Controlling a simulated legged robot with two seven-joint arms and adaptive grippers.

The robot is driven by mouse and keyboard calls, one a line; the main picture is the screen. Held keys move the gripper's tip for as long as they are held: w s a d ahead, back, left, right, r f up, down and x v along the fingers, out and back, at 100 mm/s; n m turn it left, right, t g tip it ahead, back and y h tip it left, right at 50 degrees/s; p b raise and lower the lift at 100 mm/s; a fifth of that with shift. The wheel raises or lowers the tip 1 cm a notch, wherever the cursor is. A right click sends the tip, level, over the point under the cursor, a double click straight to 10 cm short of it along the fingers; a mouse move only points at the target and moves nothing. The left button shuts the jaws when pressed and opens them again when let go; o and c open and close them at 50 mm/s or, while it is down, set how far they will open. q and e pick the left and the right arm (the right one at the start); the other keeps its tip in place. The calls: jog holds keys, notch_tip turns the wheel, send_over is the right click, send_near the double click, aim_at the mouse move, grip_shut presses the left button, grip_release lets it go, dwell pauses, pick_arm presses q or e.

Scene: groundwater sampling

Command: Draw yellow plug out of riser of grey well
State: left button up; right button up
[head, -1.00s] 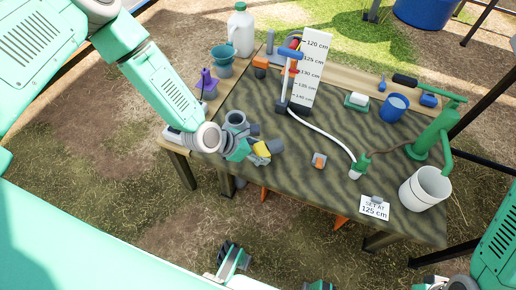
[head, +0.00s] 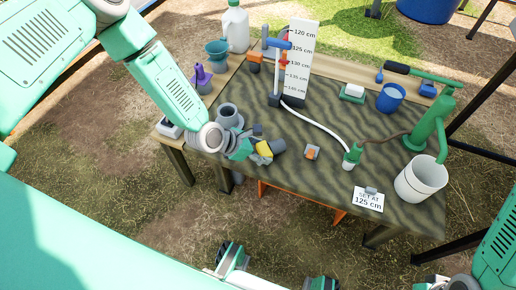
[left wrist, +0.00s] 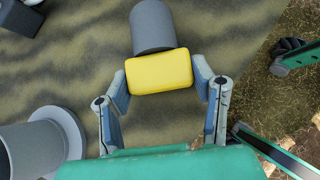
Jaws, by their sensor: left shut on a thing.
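The yellow plug (head: 264,148) is in my left gripper (head: 258,150). In the left wrist view its yellow block (left wrist: 160,72) sits between the two fingers (left wrist: 160,85), with a grey cylinder (left wrist: 152,25) projecting beyond it. The grey well's riser (head: 228,115) stands open at the table's left side, behind my left gripper. A flanged grey pipe (left wrist: 35,145) shows at lower left in the wrist view. The plug is apart from the riser and held to its right. My right gripper (head: 277,272) has its fingers spread at the bottom of the head view, below the table's front edge.
A purple-topped item (head: 202,78), teal funnel (head: 216,50) and white jug (head: 236,28) stand behind on the left. A depth board (head: 298,60) stands at the back. A small orange-and-grey block (head: 312,152) lies right of the plug. A green pump (head: 428,125) and white bucket (head: 420,178) are right.

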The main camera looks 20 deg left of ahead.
pick_arm(q)
jog(key=shift+f, duration=0.2)
jog(key=shift+a+f, duration=0.1)
jog(key=shift+a, duration=0.2)
jog(key=shift+s+a+f, duration=0.1)
jog(key=shift+a+f, duration=0.2)
jog(key=shift+a, duration=0.5)
jog(key=shift+c, duration=0.8)
jog(key=shift+a, duration=0.15)
jog(key=shift+c, duration=0.7)
jog(key=o, duration=1.2)
jog(key=shift+d, duration=0.35)
jog(key=shift+o, duration=1.1)
jog(key=shift+d, duration=0.3)
jog(key=shift+d+r, duration=0.15)
jog(key=shift+d, duration=0.05)
jog(key=shift+a+r, duration=0.15)
jog(key=shift+a, duration=0.3)
jog(key=v, duration=1.1)
pick_arm(e)
jog(key=shift+a+f, duration=0.1)
jog(key=shift+a, duration=0.55)
